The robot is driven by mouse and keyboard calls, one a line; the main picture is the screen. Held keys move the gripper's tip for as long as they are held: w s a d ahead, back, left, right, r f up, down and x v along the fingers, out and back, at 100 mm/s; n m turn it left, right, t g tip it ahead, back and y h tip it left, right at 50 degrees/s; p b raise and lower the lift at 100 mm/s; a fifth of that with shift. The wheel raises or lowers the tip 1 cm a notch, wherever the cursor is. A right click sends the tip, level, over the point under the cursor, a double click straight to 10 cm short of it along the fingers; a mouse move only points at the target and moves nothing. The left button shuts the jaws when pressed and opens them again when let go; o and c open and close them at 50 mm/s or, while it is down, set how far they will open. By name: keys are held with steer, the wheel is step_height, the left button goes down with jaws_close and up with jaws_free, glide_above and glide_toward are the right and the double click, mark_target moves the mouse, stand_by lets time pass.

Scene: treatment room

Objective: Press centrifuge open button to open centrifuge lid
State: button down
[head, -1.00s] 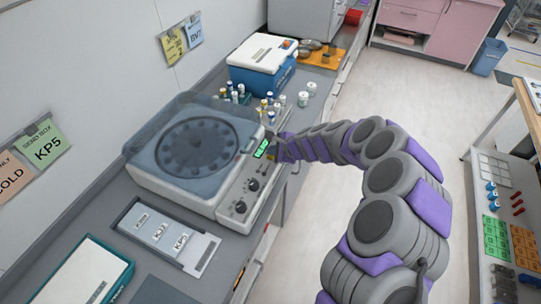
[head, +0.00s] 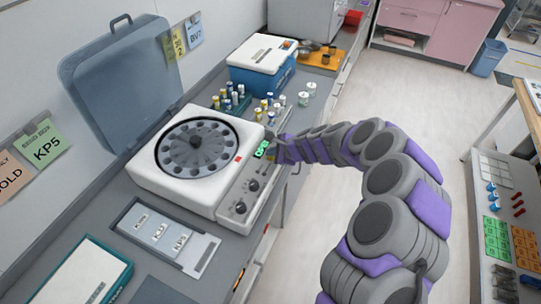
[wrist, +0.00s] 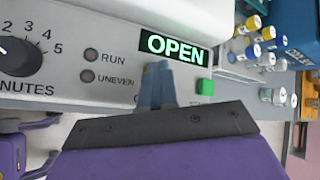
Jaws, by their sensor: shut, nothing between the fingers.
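The centrifuge (head: 226,196) stands on the counter at the left in the head view. In the wrist view the centrifuge front panel (wrist: 113,68) shows a green lit display (wrist: 174,48) reading OPEN. A green button (wrist: 205,87) is right of my gripper's tips. My gripper (wrist: 157,70) is shut and empty, its tips at the panel just below the display; I cannot tell whether they touch. In the head view my gripper (head: 270,136) is by the display.
A tray (head: 205,262) with labelled blocks lies in front of the centrifuge. Several capped vials (head: 264,104) and a blue-and-white box (head: 262,64) stand behind it. At the right is a bench (head: 490,220) with coloured racks.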

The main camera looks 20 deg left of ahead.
mark_target(273, 158)
steer(key=shift+r+p, duration=0.65)
steer(key=shift+r, duration=0.25)
steer(key=shift+r+p, duration=1.85)
steer(key=shift+r, duration=0.65)
